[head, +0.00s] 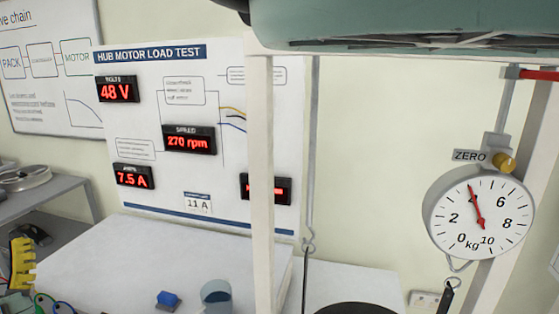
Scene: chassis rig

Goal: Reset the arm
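My gripper is not visible in the head view, and no part of my arm can be made out with certainty. A round white dial scale (460,218) hangs at the right, and its red needle points at about 4 kg. A yellow knob (503,162) sits above the dial beside a ZERO label (470,155). A red bar (540,74) shows at the upper right edge. A hook and a dark strap (447,296) hang below the scale.
A white post (261,180) stands before the HUB MOTOR LOAD TEST board (135,200). A teal body (400,20) hangs overhead. The white bench (170,262) holds a blue block (168,299) and a grey-blue cup (216,296). A yellow toothed part (21,263) and cables are at left.

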